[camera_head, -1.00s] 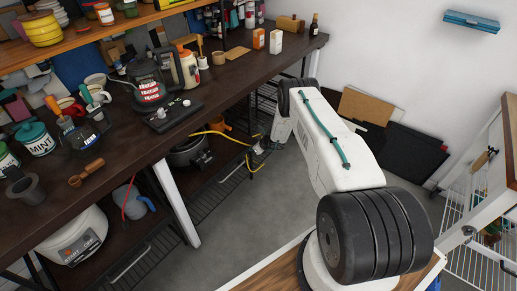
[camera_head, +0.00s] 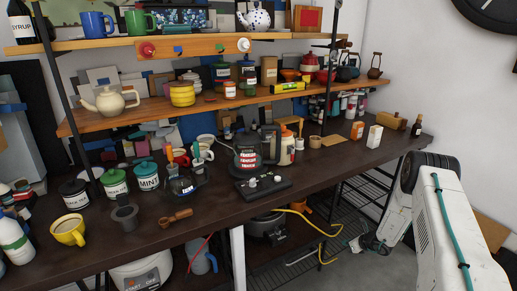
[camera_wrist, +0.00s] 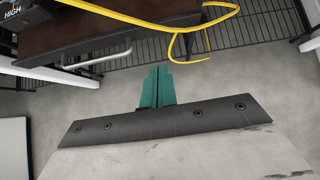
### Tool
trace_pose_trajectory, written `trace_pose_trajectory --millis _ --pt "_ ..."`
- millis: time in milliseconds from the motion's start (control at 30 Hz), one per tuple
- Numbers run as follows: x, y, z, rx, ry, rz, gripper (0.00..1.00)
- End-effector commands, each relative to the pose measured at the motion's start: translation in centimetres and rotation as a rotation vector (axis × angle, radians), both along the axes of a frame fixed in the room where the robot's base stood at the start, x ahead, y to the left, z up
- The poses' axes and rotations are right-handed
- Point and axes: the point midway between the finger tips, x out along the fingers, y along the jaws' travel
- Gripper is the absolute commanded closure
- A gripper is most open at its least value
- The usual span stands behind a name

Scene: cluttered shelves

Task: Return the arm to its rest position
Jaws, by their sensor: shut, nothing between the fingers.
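My gripper (camera_wrist: 158,72) shows in the wrist view as two green fingers pressed together, with nothing between them. It points toward the grey floor and the lower shelf with the yellow cable (camera_wrist: 150,22). In the head view my gripper (camera_head: 358,244) hangs low at the right, beyond the front edge of the workbench (camera_head: 330,170) and below its top. My white arm reaches up from it to a black joint and comes back toward the lower right corner. The gripper appears clear of the bench; its exact distance from the cable cannot be told.
The bench holds a crowd of mugs, jars, a kettle (camera_head: 248,158) and boxes. Two wooden shelves above it are full. Open floor (camera_wrist: 100,115) lies under and around the gripper.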

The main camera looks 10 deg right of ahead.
Motion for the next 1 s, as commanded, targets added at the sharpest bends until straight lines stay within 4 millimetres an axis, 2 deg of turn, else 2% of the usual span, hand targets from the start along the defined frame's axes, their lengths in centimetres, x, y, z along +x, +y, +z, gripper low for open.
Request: trace_pose_trajectory --millis 67,167,267,467,667,800,1000 --pt "-0.3 0.8 0.1 -0.007 -0.014 0.059 1.0" --pt "-2.2 3.1 -0.5 -0.003 -0.008 0.176 1.0" --pt "-4.0 5.6 1.5 -0.011 -0.025 0.345 1.0" --pt "-5.8 10.2 9.2 -0.055 -0.094 0.682 1.0" --pt "-8.6 14.8 19.2 -0.124 -0.17 1.04 1.0" --pt "-11.8 17.9 26.1 -0.183 -0.212 1.293 1.0" --pt "-17.4 21.3 34.6 -0.276 -0.248 1.623 1.0"
